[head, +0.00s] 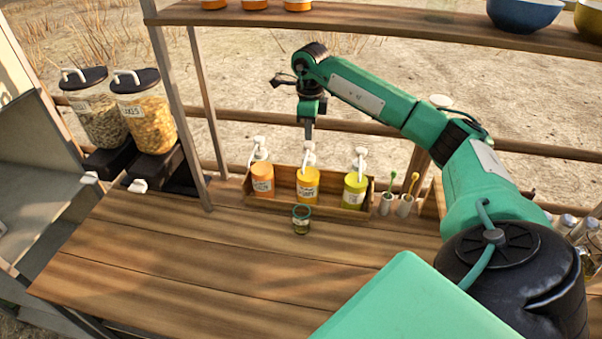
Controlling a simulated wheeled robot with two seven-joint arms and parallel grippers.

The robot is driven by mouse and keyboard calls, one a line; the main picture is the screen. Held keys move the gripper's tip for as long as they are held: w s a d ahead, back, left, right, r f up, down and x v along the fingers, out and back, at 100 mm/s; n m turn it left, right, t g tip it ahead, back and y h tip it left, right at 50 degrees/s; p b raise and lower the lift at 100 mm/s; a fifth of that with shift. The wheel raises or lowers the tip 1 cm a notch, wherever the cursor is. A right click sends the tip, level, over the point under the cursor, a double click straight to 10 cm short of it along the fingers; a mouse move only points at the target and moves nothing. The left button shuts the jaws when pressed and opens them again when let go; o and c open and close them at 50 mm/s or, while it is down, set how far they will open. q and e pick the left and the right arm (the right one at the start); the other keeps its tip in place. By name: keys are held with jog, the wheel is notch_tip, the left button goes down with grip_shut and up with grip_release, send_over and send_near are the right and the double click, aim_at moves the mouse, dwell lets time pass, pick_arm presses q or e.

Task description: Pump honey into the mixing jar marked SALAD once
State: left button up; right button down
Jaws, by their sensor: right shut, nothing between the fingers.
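A small jar (302,225) with a green rim stands on the wooden table in front of the pump bottles; I cannot read its label. Behind it a wooden box (336,207) holds an orange bottle (262,182), a yellow-orange bottle (307,187) and a yellow-green bottle (354,190), each with a white pump head. Their labels are too small to read. My right gripper (309,134) points down, shut and empty, directly over the middle bottle's pump head (309,153). I cannot tell whether it touches the pump head. My left gripper is out of view.
Two lidded dispensers (145,118) stand at the left. Small white pots with sticks (404,206) stand right of the box. A shelf (400,38) with bowls (523,12) runs above. The front table (190,270) is clear.

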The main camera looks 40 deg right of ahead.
aim_at(309, 143)
jog(key=shift+f, duration=0.15)
jog(key=shift+f+b, duration=0.95)
jog(key=shift+f, duration=0.55)
jog(key=shift+r, duration=0.15)
jog(key=shift+r+p, duration=1)
jog(key=shift+r, duration=0.4)
notch_tip(309, 143, up, 6)
jog(key=p, duration=0.4)
